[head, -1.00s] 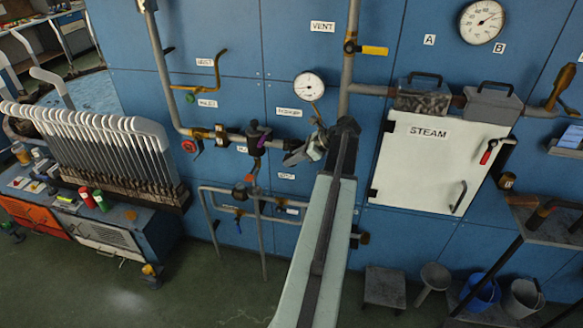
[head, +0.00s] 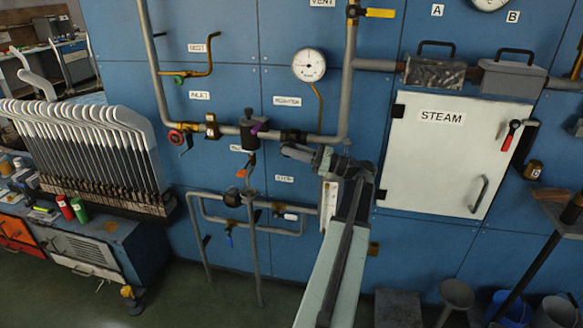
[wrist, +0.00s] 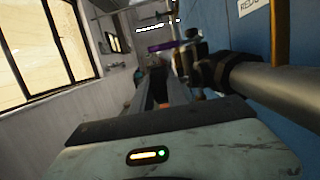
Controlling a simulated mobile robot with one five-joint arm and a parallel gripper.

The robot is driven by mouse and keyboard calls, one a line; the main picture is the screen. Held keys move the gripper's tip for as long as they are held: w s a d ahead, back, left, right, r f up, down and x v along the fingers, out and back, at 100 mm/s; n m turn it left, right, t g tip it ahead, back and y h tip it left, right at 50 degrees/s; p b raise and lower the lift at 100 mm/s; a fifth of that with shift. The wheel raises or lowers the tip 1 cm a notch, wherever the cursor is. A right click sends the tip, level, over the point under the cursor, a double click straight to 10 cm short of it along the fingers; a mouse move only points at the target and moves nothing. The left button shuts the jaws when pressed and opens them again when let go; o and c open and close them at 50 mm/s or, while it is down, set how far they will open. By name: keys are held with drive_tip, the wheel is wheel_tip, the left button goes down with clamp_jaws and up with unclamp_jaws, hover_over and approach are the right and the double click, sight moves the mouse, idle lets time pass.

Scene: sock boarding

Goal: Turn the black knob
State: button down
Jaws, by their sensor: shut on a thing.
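In the head view a black valve body with a dark, domed knob-like top (head: 249,119) sits on the horizontal pipe, with a purple piece beside it. A black collar (head: 293,136) is on the same pipe to its right. My gripper (head: 298,153) is just below the collar, right of and lower than the black valve body. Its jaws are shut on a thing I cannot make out. In the wrist view the black collar (wrist: 235,72) and the purple piece (wrist: 161,47) lie beyond my wrist. I cannot tell any contact with the black knob.
A pressure gauge (head: 309,65) is above the pipe. A red handwheel (head: 176,137) is to the left, and lower pipes (head: 260,200) run beneath. The white STEAM door (head: 440,160) is right of my arm. A rack of white boards (head: 85,150) stands at the left.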

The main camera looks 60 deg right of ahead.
drive_tip(key=t+b, duration=0.1)
drive_tip(key=b, duration=0.1)
drive_tip(key=f+t+y+b, duration=0.1)
drive_tip(key=t+b, duration=0.1)
drive_tip(key=b, duration=0.1)
drive_tip(key=shift+r+t+b, duration=0.15)
drive_tip(key=shift+t+b, duration=0.25)
drive_tip(key=shift+b, duration=0.3)
drive_tip(key=shift+r, duration=0.1)
drive_tip(key=c, duration=1.3)
unclamp_jaws()
drive_tip(key=shift+s, duration=0.1)
drive_tip(key=s+d, duration=0.1)
drive_tip(key=s, duration=0.3)
drive_tip(key=s+d, duration=0.1)
drive_tip(key=s, duration=0.3)
drive_tip(key=s+d, duration=0.2)
drive_tip(key=s, duration=0.2)
drive_tip(key=shift+s+f+b, duration=0.1)
drive_tip(key=shift+f+b, duration=0.2)
drive_tip(key=shift+b, duration=0.05)
